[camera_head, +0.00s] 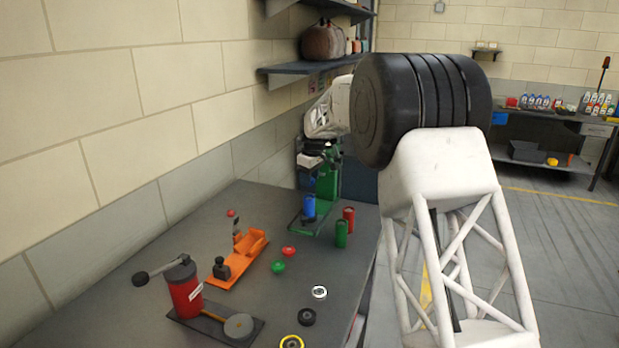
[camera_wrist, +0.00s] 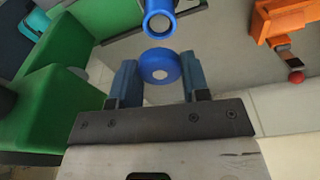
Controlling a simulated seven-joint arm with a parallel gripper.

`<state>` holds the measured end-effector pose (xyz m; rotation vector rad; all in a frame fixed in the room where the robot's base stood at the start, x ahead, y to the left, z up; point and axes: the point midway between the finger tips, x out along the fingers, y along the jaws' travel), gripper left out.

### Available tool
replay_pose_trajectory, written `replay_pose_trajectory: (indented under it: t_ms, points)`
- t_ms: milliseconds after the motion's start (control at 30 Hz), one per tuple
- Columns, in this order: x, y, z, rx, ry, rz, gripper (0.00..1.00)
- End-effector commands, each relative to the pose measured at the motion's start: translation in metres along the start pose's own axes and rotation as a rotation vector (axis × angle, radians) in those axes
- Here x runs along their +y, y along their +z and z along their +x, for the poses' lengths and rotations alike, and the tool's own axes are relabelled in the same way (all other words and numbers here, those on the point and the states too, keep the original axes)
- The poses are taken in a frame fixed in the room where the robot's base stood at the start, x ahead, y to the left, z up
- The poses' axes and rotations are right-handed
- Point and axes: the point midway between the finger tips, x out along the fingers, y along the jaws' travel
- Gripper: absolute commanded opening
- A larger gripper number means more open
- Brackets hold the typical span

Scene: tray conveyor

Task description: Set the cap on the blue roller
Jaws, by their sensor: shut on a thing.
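The blue roller (camera_head: 309,207) stands upright on the low base of a green machine (camera_head: 328,187). In the wrist view the blue roller (camera_wrist: 158,20) shows its open round end at the top of the picture, just beyond my fingertips. I cannot tell whether cap and roller touch. In the head view the cap cannot be made out.
A red roller (camera_head: 348,218) and a green roller (camera_head: 341,234) stand right of the green machine. An orange fixture (camera_head: 238,262), red cap (camera_head: 288,251), green cap (camera_head: 278,267) and a red cranked device (camera_head: 184,290) are nearer. A wall shelf (camera_head: 310,67) hangs above.

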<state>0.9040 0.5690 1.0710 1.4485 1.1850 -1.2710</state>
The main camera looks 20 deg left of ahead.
Motion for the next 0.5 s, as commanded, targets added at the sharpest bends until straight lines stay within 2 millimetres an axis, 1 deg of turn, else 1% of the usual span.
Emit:
replay_pose_trajectory:
  t_ms: [500]
  points:
    - [-0.001,0.004,0.030,-0.001,-0.001,0.000,0.20]
